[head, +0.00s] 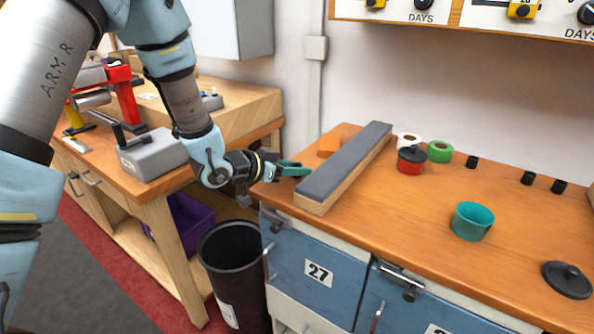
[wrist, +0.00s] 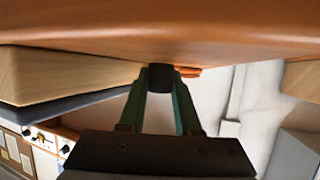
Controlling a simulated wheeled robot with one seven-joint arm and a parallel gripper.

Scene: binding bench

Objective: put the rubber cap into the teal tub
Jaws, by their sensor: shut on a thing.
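The rubber cap (wrist: 160,77) is a small black piece. It sits between the green fingertips of my gripper (wrist: 161,84) in the wrist view, just by the wooden bench surface. In the head view my gripper (head: 300,169) is at the bench's left end, beside the long grey-topped block, and the cap cannot be made out there. The teal tub (head: 472,230) stands open on the bench, well to the right of my gripper, beyond the block.
The long grey-topped block (head: 345,165) lies between my gripper and the tub. A red pot (head: 410,166), a green roll (head: 439,152), several small black pieces (head: 472,162) and a dark round lid (head: 567,280) are on the bench (head: 400,225). A black bin (head: 236,285) stands below.

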